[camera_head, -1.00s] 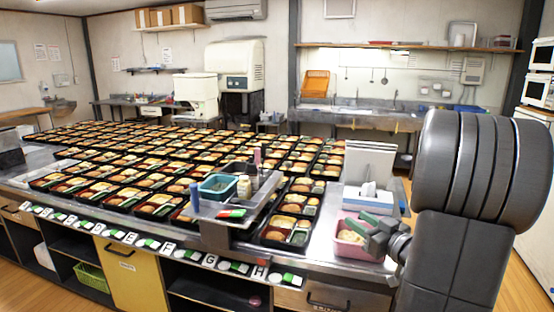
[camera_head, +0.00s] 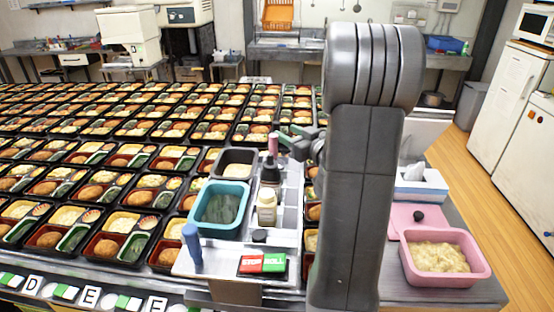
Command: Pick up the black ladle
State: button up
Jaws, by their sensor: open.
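I cannot make out a black ladle for certain. A small black round piece (camera_head: 418,215) shows by the pink lid (camera_head: 402,216), behind a pink tub (camera_head: 480,262) of pale food at the right; I cannot tell what it belongs to. My gripper (camera_head: 287,136), with green fingers, is open above the back of the metal stand, near a dark bottle (camera_head: 271,172). It appears empty, and my arm hides part of the counter behind it.
The metal stand (camera_head: 216,262) holds a teal tub (camera_head: 221,205), a dark grey tub (camera_head: 237,160), a cream bottle (camera_head: 266,208), a blue cylinder (camera_head: 192,247) and red and green buttons (camera_head: 262,263). Bento trays fill the left. A tissue box (camera_head: 420,185) stands at right.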

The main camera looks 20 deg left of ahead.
aim_at(279, 125)
jog(key=x, duration=0.1)
jog(key=p+x, duration=0.1)
jog(key=x, duration=0.2)
jog(key=shift+r, duration=0.25)
jog(key=shift+w+a+f, duration=0.1)
jog(key=shift+w+a, duration=0.05)
jog(key=shift+a, duration=0.2)
grip_shut()
